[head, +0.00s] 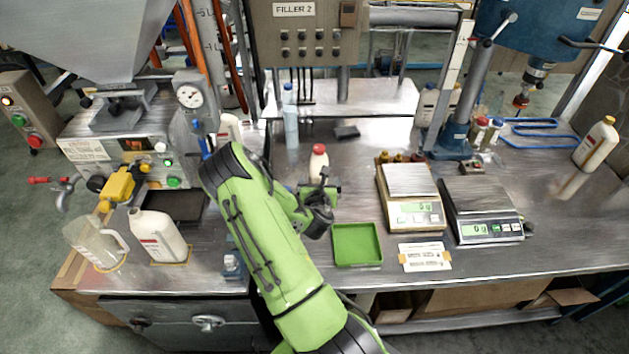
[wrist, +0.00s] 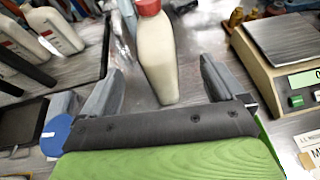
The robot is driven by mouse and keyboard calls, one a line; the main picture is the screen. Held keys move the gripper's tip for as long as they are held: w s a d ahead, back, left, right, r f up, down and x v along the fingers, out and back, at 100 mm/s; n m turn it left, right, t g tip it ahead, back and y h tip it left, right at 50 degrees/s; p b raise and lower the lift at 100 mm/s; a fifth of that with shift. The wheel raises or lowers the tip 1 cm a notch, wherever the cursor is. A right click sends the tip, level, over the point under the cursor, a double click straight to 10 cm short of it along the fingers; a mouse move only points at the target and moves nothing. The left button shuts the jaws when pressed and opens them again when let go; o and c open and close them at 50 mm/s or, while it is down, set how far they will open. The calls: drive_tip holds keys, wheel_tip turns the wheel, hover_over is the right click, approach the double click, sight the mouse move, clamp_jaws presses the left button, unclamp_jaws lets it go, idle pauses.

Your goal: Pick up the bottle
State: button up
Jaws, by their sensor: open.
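A small cream bottle with a red cap (head: 318,163) stands upright on the steel bench, just beyond my gripper in the head view. In the wrist view the bottle (wrist: 157,58) is ahead of and between the two fingers, with its lower part nearest the palm. My gripper (wrist: 157,85) is open, one finger on each side of the bottle, with visible gaps on both sides. In the head view my gripper (head: 322,200) is partly hidden by its own wrist, so the fingertips are hard to make out there.
A green tray (head: 357,262) lies right of my gripper. Two scales, one beige (head: 415,218) and one dark (head: 487,232), stand farther right. A larger white bottle (head: 157,237) and a clear jug (head: 92,243) stand at left. A blue-capped bottle (head: 291,122) stands behind.

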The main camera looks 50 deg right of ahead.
sight(318, 169)
drive_tip(key=x, duration=0.5)
drive_tip(key=shift+w+a+p, duration=0.1)
drive_tip(key=shift+w+p, duration=0.25)
drive_tip(key=shift+w, duration=0.05)
drive_tip(key=x, duration=0.5)
drive_tip(key=shift+w+d+f+p, duration=0.2)
drive_tip(key=shift+d+p, duration=0.1)
drive_tip(key=shift+p, duration=0.05)
clamp_jaws()
drive_tip(key=shift+r, duration=0.2)
